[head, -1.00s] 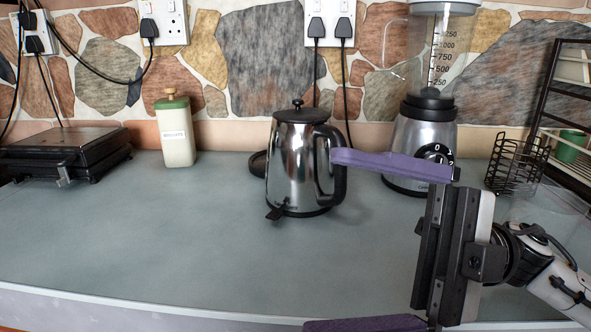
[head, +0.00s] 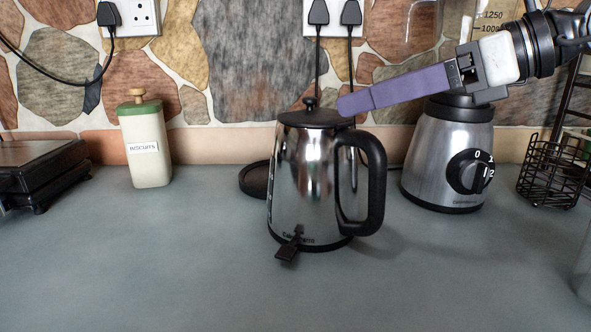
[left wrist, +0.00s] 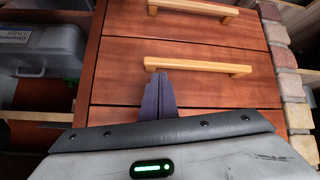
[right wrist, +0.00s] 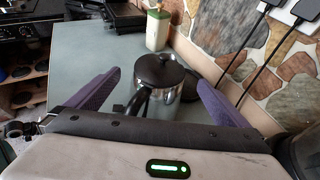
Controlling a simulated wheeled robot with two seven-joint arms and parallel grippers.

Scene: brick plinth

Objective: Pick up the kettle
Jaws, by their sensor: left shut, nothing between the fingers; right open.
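My right gripper (head: 345,104) comes in from the upper right, with one purple finger beside the lid; the other finger is not distinct there. In the right wrist view, my right gripper (right wrist: 158,80) is open, with the kettle (right wrist: 160,72) beyond and between its fingers. My left gripper (left wrist: 160,78) is shut and empty in the left wrist view, in front of wooden drawers.
A blender (head: 445,155) stands right of the kettle, a wire basket (head: 555,170) farther right. A biscuits tin (head: 146,145) and a dark appliance (head: 35,175) are at left. A round black base (head: 255,180) lies behind the kettle. The counter front (head: 180,270) is clear.

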